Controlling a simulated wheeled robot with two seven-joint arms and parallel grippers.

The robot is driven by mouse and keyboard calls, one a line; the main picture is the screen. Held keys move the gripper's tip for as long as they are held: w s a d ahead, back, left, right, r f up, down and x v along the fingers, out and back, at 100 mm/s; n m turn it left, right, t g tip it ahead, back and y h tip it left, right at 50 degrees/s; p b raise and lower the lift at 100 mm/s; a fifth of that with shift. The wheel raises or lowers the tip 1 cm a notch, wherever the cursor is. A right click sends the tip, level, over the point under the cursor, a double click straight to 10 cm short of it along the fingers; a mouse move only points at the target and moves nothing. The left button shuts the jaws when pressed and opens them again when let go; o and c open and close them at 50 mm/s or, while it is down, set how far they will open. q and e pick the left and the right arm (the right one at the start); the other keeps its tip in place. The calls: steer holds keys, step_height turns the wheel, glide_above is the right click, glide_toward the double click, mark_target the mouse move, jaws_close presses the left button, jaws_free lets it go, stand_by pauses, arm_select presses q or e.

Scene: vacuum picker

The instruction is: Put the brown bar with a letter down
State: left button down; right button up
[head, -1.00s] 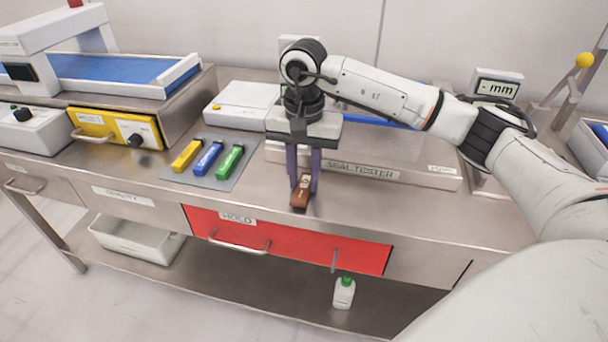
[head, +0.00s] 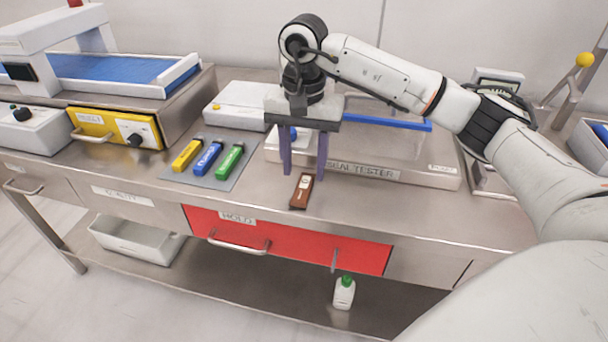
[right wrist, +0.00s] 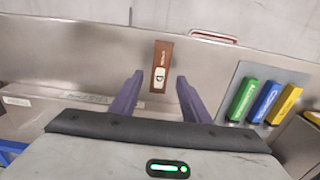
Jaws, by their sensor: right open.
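The brown bar (head: 301,191) with a pale label lies on the steel counter, above the right part of the red HOLD drawer. It also shows in the right wrist view (right wrist: 162,67), where a dark letter, seemingly a D, is on its label. My right gripper (head: 304,176) is open and empty, with its purple fingers apart just behind and above the bar. In the right wrist view the fingertips (right wrist: 160,80) stand to either side of the bar's near end, clear of it. My left gripper is not in view.
Yellow, blue and green bars (head: 208,159) lie on a grey mat (head: 226,183) to the left. The seal tester (head: 400,172) stands behind and right of my gripper. The red drawer (head: 310,243) is below the counter's front edge. Counter to the bar's right is clear.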

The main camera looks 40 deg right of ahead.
mark_target(304, 185)
step_height(304, 185, up, 8)
steer(key=s+a+f+m+g+y, duration=0.15)
steer(key=a+f+y, duration=0.25)
steer(key=a, duration=0.6)
steer(key=s+a+f+g+y, duration=0.1)
steer(key=s+a+f+y, duration=0.25)
steer(key=a, duration=0.65)
steer(key=a+r+m+t+y, duration=0.4)
steer(key=a+m+t+y, duration=0.1)
steer(key=a+m+y, duration=0.95)
steer(key=w+d+f+m+t+h, duration=0.1)
steer(key=d+f+m+t+h, duration=0.7)
steer(key=m, duration=0.8)
steer(key=w+d+f+m+t+h, duration=0.1)
steer(key=d+f+m+t+h, duration=0.75)
steer(key=m, duration=0.75)
steer(key=s+d+f+m+g+h, duration=0.3)
steer(key=s+f+m+g, duration=0.7)
steer(key=s+f, duration=0.7)
step_height(304, 185, down, 3)
steer(key=shift+s+d+f+m+g, duration=0.15)
steer(key=shift+s+d+m+g, duration=0.25)
steer(key=shift+m, duration=0.7)
